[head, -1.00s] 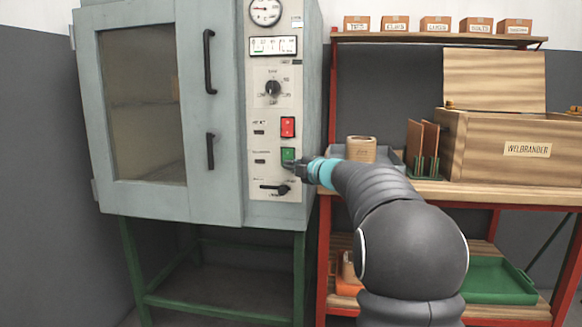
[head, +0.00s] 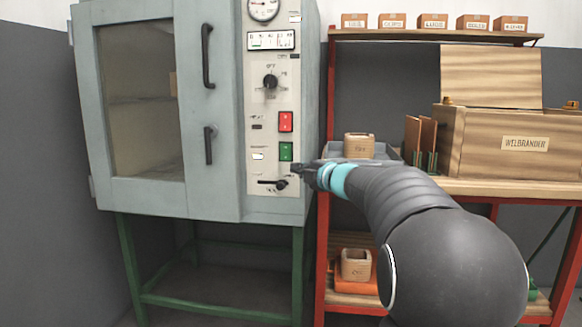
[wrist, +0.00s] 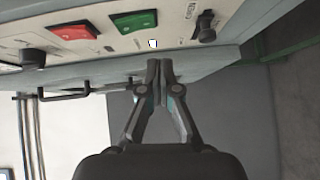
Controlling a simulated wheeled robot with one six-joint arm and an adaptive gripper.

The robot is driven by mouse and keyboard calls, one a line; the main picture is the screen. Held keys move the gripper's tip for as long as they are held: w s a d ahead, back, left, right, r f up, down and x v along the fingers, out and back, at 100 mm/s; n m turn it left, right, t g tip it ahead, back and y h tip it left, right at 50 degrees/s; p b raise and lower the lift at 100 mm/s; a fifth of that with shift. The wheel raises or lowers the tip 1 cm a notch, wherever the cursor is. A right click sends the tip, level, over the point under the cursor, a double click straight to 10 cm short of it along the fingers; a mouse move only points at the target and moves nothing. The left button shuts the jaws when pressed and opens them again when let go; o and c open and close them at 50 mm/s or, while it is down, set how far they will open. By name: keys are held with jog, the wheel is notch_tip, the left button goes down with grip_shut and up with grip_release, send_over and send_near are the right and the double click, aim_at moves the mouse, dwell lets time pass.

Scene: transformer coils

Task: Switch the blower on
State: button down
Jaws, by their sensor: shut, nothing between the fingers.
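The grey oven cabinet carries a control panel (head: 274,98) on its right side. A green switch (head: 286,151) sits below a red switch (head: 286,121), with a black lever (head: 272,182) lower down. The small lamp (head: 258,156) left of the green switch looks pale and lit. The lamp beside the red switch is dark. My gripper (head: 294,168) is shut and empty, just below and right of the green switch. In the wrist view my gripper (wrist: 162,65) points at the panel's edge, apart from the green switch (wrist: 133,21). Which switch is the blower's is not readable.
The oven door (head: 208,193) is closed, with black handles. A red-framed shelf (head: 480,188) stands to the right, close to my arm, with a wooden box (head: 505,150) on it. Free space lies in front of the oven.

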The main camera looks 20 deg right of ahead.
jog(key=v, duration=0.6)
jog(key=shift+a+f, duration=0.35)
jog(key=shift+f, duration=0.05)
jog(key=shift+s, duration=0.1)
